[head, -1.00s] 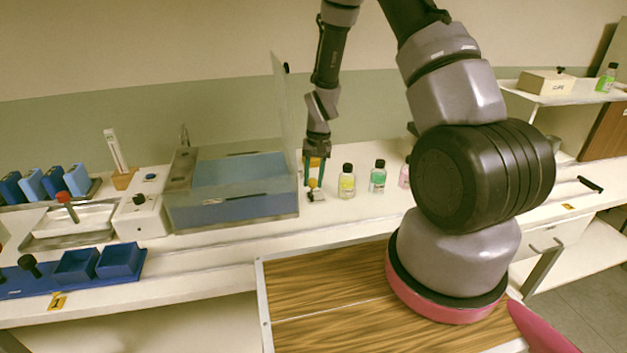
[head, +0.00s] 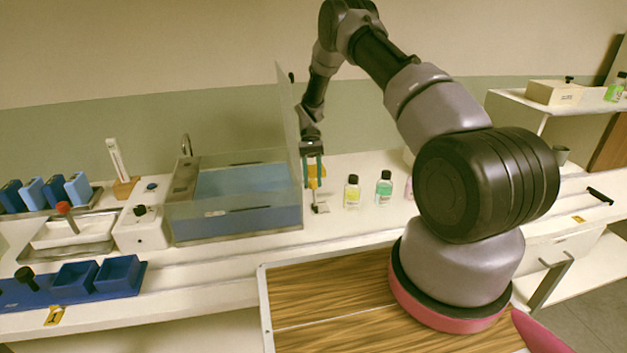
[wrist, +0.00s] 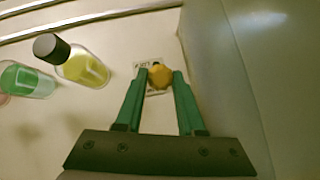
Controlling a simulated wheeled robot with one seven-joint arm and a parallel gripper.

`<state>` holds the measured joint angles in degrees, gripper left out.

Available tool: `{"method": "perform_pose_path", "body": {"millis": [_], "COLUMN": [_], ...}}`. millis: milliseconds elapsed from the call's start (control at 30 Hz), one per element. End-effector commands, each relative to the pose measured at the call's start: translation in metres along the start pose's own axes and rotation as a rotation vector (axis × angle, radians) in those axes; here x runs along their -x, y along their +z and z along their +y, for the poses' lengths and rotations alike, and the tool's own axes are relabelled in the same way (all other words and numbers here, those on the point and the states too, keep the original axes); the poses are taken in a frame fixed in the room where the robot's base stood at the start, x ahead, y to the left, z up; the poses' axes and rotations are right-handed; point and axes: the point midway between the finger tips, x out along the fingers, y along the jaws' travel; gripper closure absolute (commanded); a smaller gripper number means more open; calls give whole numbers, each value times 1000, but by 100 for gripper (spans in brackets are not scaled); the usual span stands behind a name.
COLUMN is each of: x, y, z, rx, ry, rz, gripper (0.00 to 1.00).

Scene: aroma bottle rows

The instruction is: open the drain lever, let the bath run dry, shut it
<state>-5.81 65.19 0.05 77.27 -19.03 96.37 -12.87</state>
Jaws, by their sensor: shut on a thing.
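The bath (head: 250,217) is a clear-walled tank with blue water in it, left of my gripper, and a tall clear panel (head: 287,130) stands at its right side. My gripper (head: 313,185) points down just right of that panel. A small labelled plate shows under the knob. In the head view the fingers partly hide the lever, so its exact angle cannot be told.
A yellow bottle (head: 352,191) and a green bottle (head: 384,188) stand close to the right of my gripper. A white box with a black knob (head: 142,228) and blue trays (head: 118,275) are left of the bath. The bench front is mostly clear.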

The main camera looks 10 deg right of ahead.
Motion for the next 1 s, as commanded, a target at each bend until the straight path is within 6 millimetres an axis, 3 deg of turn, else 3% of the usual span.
{"method": "perform_pose_path", "body": {"millis": [767,800,833,867,1000], "x": [2,2,2,2,2], "y": [-9,-9,-9,-9,-8], "z": [-2,-2,-2,-2,-2], "rx": [-11,-11,-11,-11,-11], "ry": [25,25,25,25,25], "rz": [-103,-103,-103,-103,-103], "gripper": [100,51,39,31,31]}}
